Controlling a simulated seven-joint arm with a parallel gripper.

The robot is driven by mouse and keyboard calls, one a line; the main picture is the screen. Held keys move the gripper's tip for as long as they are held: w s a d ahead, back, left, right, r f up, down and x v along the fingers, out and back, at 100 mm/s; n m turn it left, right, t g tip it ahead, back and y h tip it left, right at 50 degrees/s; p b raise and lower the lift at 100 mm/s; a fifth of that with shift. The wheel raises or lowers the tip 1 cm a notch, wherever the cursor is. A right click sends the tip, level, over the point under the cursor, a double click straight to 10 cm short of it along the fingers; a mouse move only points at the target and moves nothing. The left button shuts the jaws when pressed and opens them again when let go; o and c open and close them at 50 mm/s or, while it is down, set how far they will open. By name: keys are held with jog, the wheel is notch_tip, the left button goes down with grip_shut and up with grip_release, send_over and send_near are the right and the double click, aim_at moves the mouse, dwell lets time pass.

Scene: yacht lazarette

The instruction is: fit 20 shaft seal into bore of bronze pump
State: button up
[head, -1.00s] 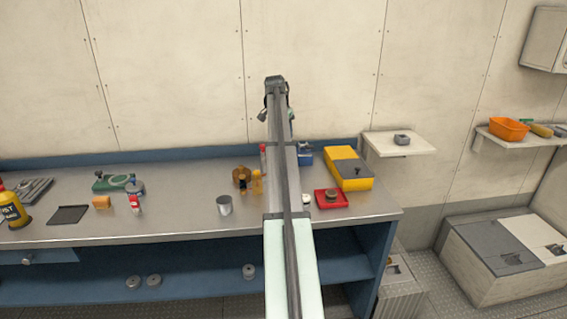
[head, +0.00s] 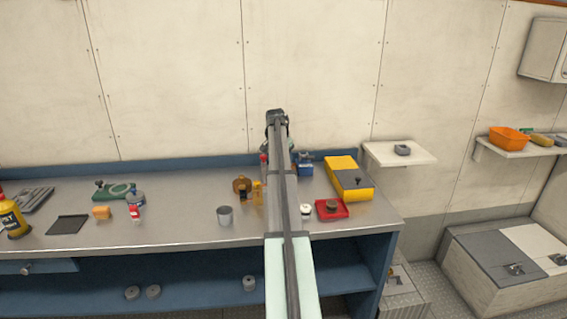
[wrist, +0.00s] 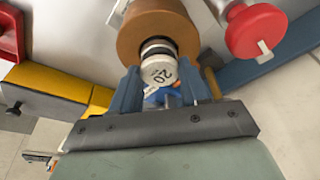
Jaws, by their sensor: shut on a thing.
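In the wrist view, a small white cylinder marked 20, the shaft seal (wrist: 160,70), sits between the blue fingers of my gripper (wrist: 167,82). My gripper is shut on it. Its marked face points back toward the camera, and black rings show at its far end. A larger bronze-brown cylinder (wrist: 156,22) lies straight beyond the rings. I cannot tell whether the seal touches or enters it, and no bore shows. In the head view, a bronze-brown body (head: 241,185) stands on the bench left of my arm; I cannot tell whether it is the pump. My arm hides the gripper's fingers there.
A red tray (head: 344,211), a yellow box (head: 342,176) and a small white round part (head: 306,210) are right of my arm on the bench (head: 180,215). A grey cup (head: 224,215) stands left. A red knob-like part (wrist: 252,25) is close right in the wrist view.

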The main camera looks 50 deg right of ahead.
jog(key=shift+f, duration=0.55)
jog(key=shift+f, duration=0.15)
jog(key=o, duration=1.1)
jog(key=shift+c, duration=0.2)
jog(key=v, duration=1.2)
